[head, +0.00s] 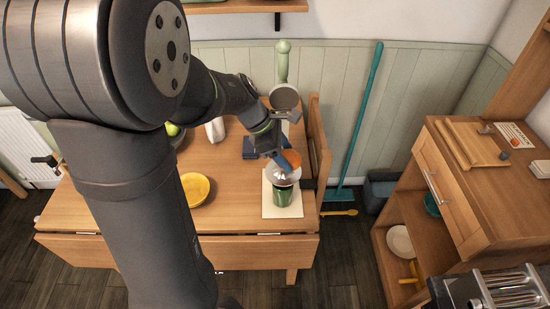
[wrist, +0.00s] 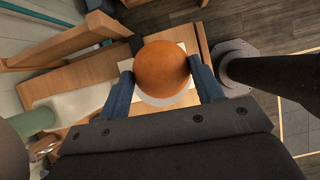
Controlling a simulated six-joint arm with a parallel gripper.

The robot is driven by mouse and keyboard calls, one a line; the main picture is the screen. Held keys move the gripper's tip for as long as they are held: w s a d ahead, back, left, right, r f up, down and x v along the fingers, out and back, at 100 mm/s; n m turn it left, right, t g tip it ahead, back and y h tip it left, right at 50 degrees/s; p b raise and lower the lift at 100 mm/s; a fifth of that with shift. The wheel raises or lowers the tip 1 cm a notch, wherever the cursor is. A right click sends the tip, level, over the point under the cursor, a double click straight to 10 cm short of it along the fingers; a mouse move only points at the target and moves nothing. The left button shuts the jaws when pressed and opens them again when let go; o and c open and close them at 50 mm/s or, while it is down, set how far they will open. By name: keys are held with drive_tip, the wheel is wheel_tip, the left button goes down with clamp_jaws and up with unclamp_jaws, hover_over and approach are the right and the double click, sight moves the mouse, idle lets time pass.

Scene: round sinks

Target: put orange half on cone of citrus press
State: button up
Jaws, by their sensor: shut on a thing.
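The orange half (head: 294,158) is between the blue fingers of my gripper (head: 285,161), which is shut on it. In the wrist view the orange half (wrist: 163,66) shows its rounded peel side, with a finger on each side. The citrus press (head: 284,193) has a green body and a pale, shiny top, and stands upright on a light board. The orange half is at the top of the press, slightly behind it in the head view. A pale rounded edge (wrist: 166,99) shows below the orange in the wrist view. The cone is hidden, and I cannot tell whether the orange touches it.
The light board (head: 269,207) lies on the wooden table (head: 235,221). A yellow plate (head: 197,190) is left of it, and a dark blue item (head: 250,149) lies behind. A wooden chair (head: 320,140) stands close on the right. The table front is clear.

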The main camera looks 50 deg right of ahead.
sight(279, 171)
drive_tip(key=shift+w+f, duration=0.45)
drive_tip(key=shift+w, duration=0.35)
drive_tip(key=shift+w+f, duration=0.1)
drive_tip(key=shift+f, duration=1.95)
drive_tip(key=o, duration=1)
drive_tip(key=shift+f, duration=0.1)
drive_tip(key=v, duration=1.2)
